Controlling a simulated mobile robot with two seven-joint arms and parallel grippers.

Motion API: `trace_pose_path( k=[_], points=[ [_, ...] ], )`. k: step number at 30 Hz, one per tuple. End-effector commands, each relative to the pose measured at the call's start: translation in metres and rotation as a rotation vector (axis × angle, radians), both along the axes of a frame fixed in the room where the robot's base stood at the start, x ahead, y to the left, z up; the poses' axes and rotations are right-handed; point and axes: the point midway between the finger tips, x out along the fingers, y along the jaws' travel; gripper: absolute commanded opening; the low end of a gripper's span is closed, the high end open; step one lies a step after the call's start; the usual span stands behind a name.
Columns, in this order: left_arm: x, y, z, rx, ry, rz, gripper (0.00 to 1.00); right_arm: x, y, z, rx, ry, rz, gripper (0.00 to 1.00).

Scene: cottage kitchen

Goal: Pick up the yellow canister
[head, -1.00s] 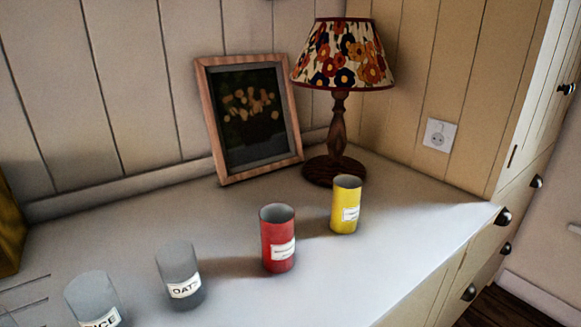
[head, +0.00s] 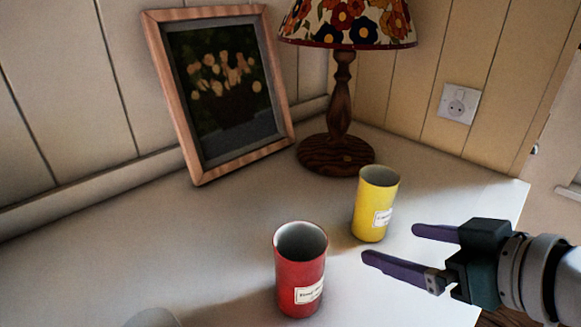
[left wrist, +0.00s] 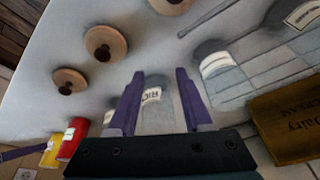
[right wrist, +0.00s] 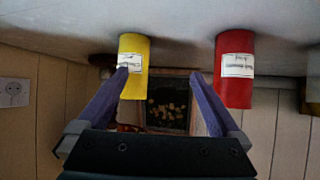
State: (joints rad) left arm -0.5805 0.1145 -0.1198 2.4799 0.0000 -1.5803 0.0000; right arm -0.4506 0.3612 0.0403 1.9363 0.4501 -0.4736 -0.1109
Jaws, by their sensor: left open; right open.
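The yellow canister (head: 374,208) stands upright on the counter, open at the top, with a white label. In the right wrist view the yellow canister (right wrist: 132,66) shows near the left finger, upside down in the picture. My right gripper (head: 388,245) is open and empty to the right of the canister, its purple fingers pointing left towards it.
The red canister (head: 299,275) stands left of and nearer than the yellow one. The lamp (head: 338,153) and picture frame (head: 286,135) stand behind. Several wooden lids (left wrist: 106,43) show in the left wrist view. The counter ends at the right.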

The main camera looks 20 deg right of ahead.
Motion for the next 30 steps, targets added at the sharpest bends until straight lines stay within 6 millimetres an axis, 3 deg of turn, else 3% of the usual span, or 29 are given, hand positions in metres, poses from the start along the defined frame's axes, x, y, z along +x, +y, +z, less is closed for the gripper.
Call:
trace_pose_path(
  k=[3, 7, 30],
  points=[
    [0.000, 0.000, -0.008, -0.001, 0.001, 0.001, 0.50, 0.016, -0.027, 0.004, 0.009, -0.110, -0.051, 1.00],
    [0.000, 0.000, -0.010, -0.001, 0.001, 0.000, 0.50, 0.026, -0.040, 0.008, 0.013, -0.168, -0.078, 1.00],
    [0.000, 0.002, -0.032, 0.010, 0.001, -0.006, 0.50, 0.109, -0.034, -0.029, 0.014, -0.173, -0.081, 1.00]
  ],
)
